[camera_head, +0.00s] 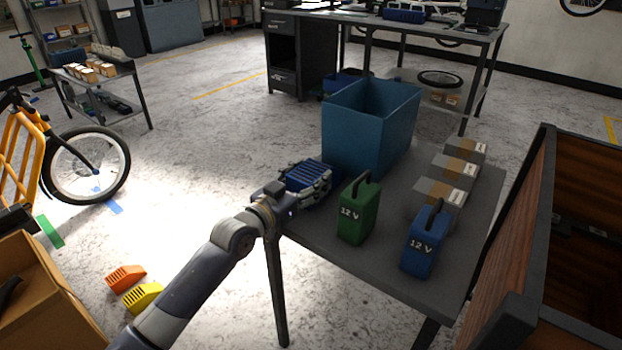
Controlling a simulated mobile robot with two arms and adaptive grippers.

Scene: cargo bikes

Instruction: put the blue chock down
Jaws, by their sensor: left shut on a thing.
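The blue chock (308,173), ribbed on top, is in my left gripper (318,187) at the left edge of the grey table (385,285). The gripper is shut on it, and its fingers hide part of the chock's sides. I cannot tell whether the chock touches the tabletop or hangs just above it. My right gripper is not in view.
A blue bin (365,125), a green battery (358,212), a blue battery (424,242) and several cardboard boxes (440,193) stand on the table. An orange chock (124,278) and a yellow chock (143,297) lie on the floor. A wooden cargo box (520,230) stands right.

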